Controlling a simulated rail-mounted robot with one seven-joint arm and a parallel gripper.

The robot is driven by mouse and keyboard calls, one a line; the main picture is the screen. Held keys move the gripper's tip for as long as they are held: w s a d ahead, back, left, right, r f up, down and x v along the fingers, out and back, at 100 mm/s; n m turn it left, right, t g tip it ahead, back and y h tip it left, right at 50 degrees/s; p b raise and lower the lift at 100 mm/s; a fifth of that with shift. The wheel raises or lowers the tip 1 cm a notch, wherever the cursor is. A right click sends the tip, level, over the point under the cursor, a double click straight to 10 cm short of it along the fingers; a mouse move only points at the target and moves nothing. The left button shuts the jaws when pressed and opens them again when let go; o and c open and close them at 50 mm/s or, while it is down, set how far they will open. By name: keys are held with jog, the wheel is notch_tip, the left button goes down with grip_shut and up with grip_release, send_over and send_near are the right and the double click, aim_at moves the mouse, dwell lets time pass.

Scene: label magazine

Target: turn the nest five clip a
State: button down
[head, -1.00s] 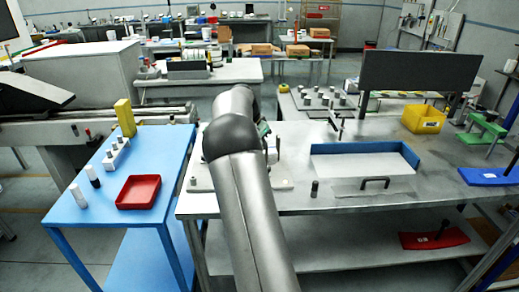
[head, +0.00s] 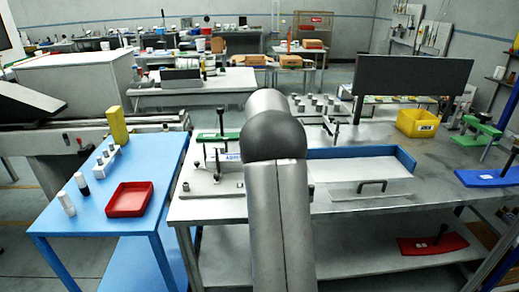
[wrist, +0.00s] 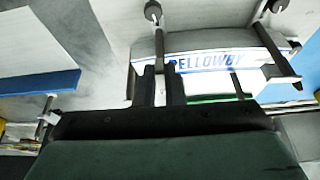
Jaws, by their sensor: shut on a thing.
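In the wrist view my gripper (wrist: 161,72) has its two dark fingers close together around the lower end of a thin dark clip bar (wrist: 159,42), which hangs from a round knob. I take this bar for the clip; no letter is readable. A second dark clip (wrist: 279,48) lies slanted at the right, over the other end of a pale nest piece (wrist: 210,46) with a blue-lettered label strip. In the head view the nest fixture (head: 215,187) stands on the bench's left end, with a green bar and label partly visible. My arm hides the gripper there.
A blue-walled tray (head: 360,153) and a clear cover with a black handle (head: 372,187) lie right of my arm. A yellow bin (head: 418,123) and dark panel (head: 413,76) stand behind. A blue table (head: 95,212) with a red tray (head: 130,199) is at left.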

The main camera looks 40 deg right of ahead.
jog(key=shift+s+d+n, duration=0.1)
jog(key=shift+d+n, duration=0.05)
jog(key=shift+n, duration=0.35)
jog(key=c, duration=1.5)
grip_release()
jog(key=v, duration=1.7)
jog(key=shift+s+d+r+b, duration=0.2)
jog(key=shift+d+r+b, duration=0.1)
jog(key=shift+b, duration=0.05)
